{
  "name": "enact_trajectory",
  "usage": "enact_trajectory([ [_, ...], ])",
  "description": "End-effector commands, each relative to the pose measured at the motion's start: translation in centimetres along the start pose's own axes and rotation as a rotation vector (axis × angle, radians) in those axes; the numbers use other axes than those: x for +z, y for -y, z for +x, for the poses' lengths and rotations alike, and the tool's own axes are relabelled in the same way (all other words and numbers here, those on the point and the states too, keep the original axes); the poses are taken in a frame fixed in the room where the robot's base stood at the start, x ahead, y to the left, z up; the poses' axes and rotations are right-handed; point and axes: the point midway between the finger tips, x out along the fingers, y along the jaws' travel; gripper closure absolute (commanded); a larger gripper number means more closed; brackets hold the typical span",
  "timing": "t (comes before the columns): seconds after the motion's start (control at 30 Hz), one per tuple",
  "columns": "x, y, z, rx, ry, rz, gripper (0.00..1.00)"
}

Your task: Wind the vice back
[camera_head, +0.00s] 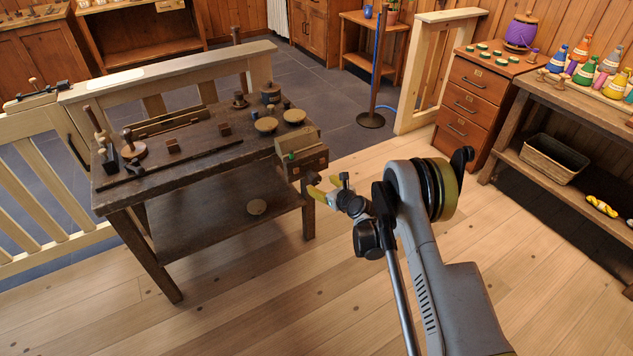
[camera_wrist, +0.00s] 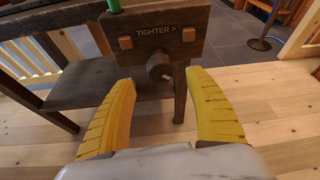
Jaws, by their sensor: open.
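The wooden vice (camera_head: 302,160) is mounted at the right end of the dark workbench (camera_head: 200,150). In the wrist view its front jaw (camera_wrist: 195,18) carries the words "TIGHTER >" and two light wooden pegs. A dark round screw knob (camera_wrist: 160,67) sticks out below the lettering. Something green (camera_wrist: 113,5) shows at the vice's top, at the left. My gripper (camera_wrist: 163,100) has two yellow fingers, open and empty, one on each side below the knob in the picture; contact with it does not show. In the head view my gripper (camera_head: 324,190) is just right of the vice.
Small turned pieces and tools lie on the workbench. A cream railing (camera_head: 170,72) runs behind it. A drawer cabinet (camera_head: 485,100) and a bench with bottles (camera_head: 580,95) stand at the right. A post with a round base (camera_head: 370,119) stands behind. The plank floor around my arm is clear.

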Motion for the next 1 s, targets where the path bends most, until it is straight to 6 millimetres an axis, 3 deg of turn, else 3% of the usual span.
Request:
enact_trajectory([
  [0.1, -0.4, -0.1, 2.6, 0.002, 0.0, -0.001, 0.37],
  [0.3, -0.2, 0.0, 5.4, 0.0, 0.0, -0.002, 0.37],
  [0.7, 0.1, 0.0, 6.2, 0.0, 0.0, -0.002, 0.37],
  [0.87, 0.1, 0.0, 6.2, 0.0, 0.0, -0.002, 0.84],
  [0.9, 0.1, 0.0, 6.2, 0.0, 0.0, -0.002, 0.9],
  [1.0, 0.1, 0.0, 6.2, 0.0, 0.0, -0.002, 0.9],
])
